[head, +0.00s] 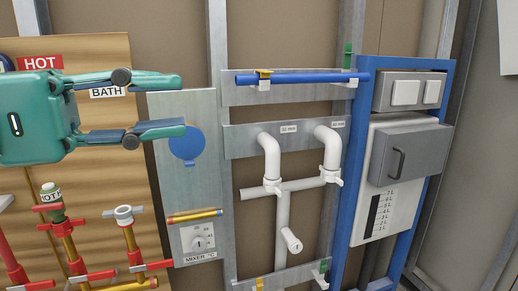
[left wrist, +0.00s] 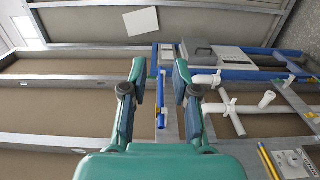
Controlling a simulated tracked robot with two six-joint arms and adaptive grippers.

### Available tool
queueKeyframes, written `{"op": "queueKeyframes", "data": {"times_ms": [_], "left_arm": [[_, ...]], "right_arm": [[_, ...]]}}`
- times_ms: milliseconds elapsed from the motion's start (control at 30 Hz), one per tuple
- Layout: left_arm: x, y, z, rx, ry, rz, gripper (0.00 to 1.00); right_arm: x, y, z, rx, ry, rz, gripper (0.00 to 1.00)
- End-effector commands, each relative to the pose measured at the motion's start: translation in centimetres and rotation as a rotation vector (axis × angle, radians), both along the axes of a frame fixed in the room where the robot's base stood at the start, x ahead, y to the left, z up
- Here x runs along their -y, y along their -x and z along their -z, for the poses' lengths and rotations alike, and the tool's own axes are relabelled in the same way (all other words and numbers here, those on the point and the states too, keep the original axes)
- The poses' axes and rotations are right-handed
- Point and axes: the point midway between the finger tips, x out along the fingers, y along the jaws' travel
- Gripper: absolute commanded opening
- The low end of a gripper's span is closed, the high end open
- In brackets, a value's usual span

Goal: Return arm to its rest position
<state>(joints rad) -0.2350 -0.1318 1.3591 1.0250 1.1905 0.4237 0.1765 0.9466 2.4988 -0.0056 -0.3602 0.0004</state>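My left gripper (head: 182,104) is green with dark pads and comes in from the left in the head view. Its two fingers point right and stand apart, with nothing held between them. It hovers in front of the wooden board (head: 100,170) and the metal mixer panel (head: 180,110), hiding part of both. In the left wrist view the open fingers (left wrist: 159,80) also show a clear gap, with the blue pipe (left wrist: 161,112) visible beyond it. My right gripper is in neither view.
The blue pipe (head: 300,78) lies across brackets on the upper rail. White elbow pipes (head: 270,160) stand below it. A blue frame (head: 352,170) holds a grey-and-white cistern unit (head: 400,160) at right. Red-handled valves (head: 60,215) stick out at lower left, below the gripper.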

Motion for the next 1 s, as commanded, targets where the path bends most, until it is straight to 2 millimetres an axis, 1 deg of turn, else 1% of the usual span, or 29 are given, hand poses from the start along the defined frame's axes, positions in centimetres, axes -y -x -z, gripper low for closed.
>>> {"op": "queueKeyframes", "data": {"times_ms": [33, 67, 100, 267, 367, 433, 567, 600, 667, 700, 767, 800, 867, 900, 967, 1000], "left_arm": [[0.0, 0.0, 0.0, 0.0, 0.0, 0.0, 0.29], [-0.4, -0.8, -0.2, -0.014, -0.001, -0.016, 0.29], [-0.3, -1.7, 0.4, -0.035, -0.006, -0.019, 0.29], [0.2, -4.9, 2.5, -0.108, -0.02, -0.022, 0.29], [0.6, -6.8, 4.6, -0.169, -0.031, -0.02, 0.29], [0.9, -8.2, 6.3, -0.218, -0.044, -0.018, 0.29], [1.4, -10.6, 10.5, -0.322, -0.078, -0.015, 0.29], [1.5, -11.5, 12.2, -0.362, -0.091, -0.017, 0.29], [1.7, -12.7, 14.9, -0.423, -0.115, -0.021, 0.29], [1.8, -13.6, 17.2, -0.471, -0.134, -0.03, 0.29], [2.0, -14.7, 21.2, -0.55, -0.171, -0.042, 0.29], [2.0, -15.4, 24.2, -0.604, -0.2, -0.054, 0.29], [1.9, -15.9, 28.8, -0.679, -0.247, -0.07, 0.29], [1.8, -16.1, 31.9, -0.726, -0.282, -0.08, 0.29], [1.6, -15.8, 36.5, -0.791, -0.338, -0.094, 0.29], [1.4, -15.4, 39.6, -0.832, -0.378, -0.102, 0.29]], "right_arm": [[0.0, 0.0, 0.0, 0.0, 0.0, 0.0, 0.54], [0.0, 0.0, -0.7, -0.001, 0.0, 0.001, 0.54], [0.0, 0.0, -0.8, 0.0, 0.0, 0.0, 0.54], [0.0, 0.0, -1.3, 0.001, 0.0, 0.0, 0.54], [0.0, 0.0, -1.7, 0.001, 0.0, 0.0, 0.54], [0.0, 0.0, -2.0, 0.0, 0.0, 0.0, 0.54], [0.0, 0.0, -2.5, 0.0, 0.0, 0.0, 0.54], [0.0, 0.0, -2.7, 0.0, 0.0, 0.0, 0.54], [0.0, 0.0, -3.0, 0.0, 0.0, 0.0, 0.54], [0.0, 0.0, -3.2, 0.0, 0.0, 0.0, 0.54], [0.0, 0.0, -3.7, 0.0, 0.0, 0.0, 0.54], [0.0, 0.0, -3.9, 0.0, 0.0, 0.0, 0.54], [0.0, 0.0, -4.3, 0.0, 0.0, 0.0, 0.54], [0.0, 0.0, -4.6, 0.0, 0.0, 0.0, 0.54], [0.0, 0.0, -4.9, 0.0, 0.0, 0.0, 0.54], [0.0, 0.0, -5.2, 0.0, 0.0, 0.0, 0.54]]}}
